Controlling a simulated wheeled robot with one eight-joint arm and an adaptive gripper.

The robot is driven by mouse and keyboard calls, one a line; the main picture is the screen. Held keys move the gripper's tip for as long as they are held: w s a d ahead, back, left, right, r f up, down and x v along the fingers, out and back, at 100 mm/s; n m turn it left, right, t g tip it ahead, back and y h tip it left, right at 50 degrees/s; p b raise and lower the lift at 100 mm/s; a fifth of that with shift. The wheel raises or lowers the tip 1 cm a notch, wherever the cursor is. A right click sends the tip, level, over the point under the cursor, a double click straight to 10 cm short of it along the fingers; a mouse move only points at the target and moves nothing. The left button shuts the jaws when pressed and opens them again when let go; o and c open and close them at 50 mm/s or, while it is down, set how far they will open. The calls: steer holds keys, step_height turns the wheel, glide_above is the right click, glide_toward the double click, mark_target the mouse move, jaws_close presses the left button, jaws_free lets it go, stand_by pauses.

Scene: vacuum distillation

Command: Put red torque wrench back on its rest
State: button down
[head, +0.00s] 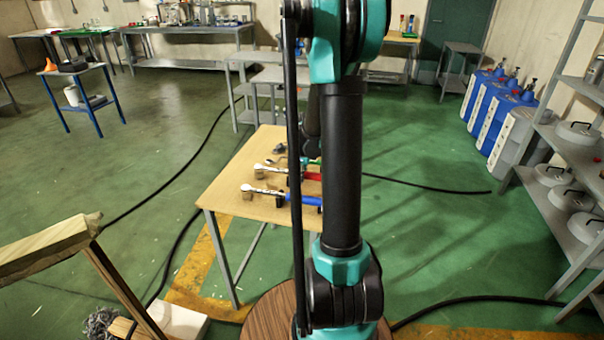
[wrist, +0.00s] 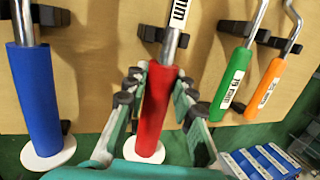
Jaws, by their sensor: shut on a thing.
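The red torque wrench (wrist: 157,105) shows in the wrist view, its red handle between my gripper's fingers. My gripper (wrist: 158,92) is shut on this handle. The wrench's metal shaft crosses a black rest (wrist: 152,34) on the tan tabletop; I cannot tell whether it touches or sits in it. In the head view the red handle (head: 312,176) shows beside my arm, over the small table (head: 238,170). My arm hides my gripper and part of the wrench there.
A blue-handled wrench (wrist: 35,100) lies left of the red one. Green-handled (wrist: 230,87) and orange-handled (wrist: 265,88) wrenches lie to its right, near black rests. Blue containers (head: 490,105) and a shelf rack (head: 560,160) stand at the right. Cables cross the green floor.

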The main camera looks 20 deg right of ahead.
steer(key=shift+f, duration=0.5)
steer(key=c, duration=1.2)
jaws_free()
steer(key=d+v, duration=0.1)
steer(key=v, duration=1.1)
steer(key=s+a+f+n, duration=0.3)
steer(key=s+n, duration=0.4)
steer(key=n, duration=0.1)
steer(key=s+a+f+n, duration=0.2)
steer(key=s+a+n, duration=0.2)
steer(key=s+n, duration=0.3)
steer(key=s+a+f+n, duration=0.3)
steer(key=s+a+n, duration=0.1)
steer(key=s+n, duration=0.4)
steer(key=shift+a+f+n+t+y, duration=0.3)
steer(key=shift+f+n+t, duration=0.1)
steer(key=shift+n, duration=0.4)
